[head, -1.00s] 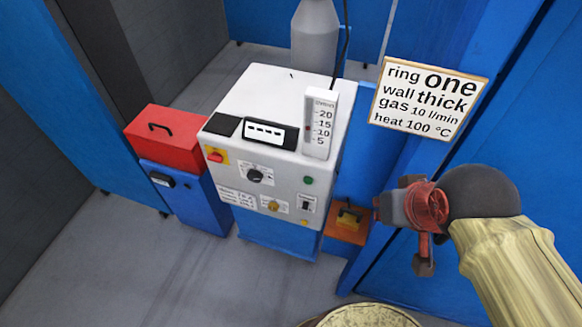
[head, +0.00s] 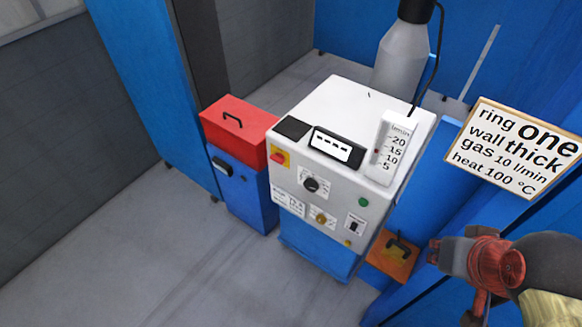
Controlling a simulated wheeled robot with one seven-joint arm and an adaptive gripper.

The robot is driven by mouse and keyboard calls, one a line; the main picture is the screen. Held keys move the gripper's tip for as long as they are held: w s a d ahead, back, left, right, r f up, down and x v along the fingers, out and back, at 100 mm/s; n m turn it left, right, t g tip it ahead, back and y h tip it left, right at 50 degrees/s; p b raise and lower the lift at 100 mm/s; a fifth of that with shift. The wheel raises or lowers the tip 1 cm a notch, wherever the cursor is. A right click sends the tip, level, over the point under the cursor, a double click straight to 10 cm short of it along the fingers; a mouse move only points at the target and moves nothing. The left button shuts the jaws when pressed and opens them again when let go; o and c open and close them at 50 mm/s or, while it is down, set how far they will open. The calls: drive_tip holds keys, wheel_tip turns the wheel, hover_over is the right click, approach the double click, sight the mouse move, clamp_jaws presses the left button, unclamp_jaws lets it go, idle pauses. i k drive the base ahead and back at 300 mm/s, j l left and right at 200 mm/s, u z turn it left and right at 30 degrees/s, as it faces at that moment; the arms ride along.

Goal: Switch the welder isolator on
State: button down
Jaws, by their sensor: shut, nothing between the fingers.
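The welder (head: 350,110) is a white box on a blue base, in the middle of the head view. Its isolator (head: 279,157) is a red knob on a yellow plate at the upper left of the front panel. The knob's exact position is too small to read. The display (head: 336,148) shows dashes. My gripper (head: 438,250), red and grey, is shut and empty. It is in the lower right of the picture, to the right of the welder and apart from the isolator. Nothing covers the isolator.
A red box (head: 240,122) on a blue cabinet (head: 245,190) stands left of the welder. A grey gas cylinder (head: 400,60) is behind. A sign (head: 520,145) and an orange box with a black handle (head: 395,258) are at right. The floor in front (head: 150,260) is clear.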

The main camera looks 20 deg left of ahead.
sight(278, 158)
drive_tip(key=i+j+z, duration=0.35)
drive_tip(key=j, duration=1.15)
drive_tip(key=j+z, duration=0.35)
drive_tip(key=j, duration=1.15)
drive_tip(key=k, duration=0.05)
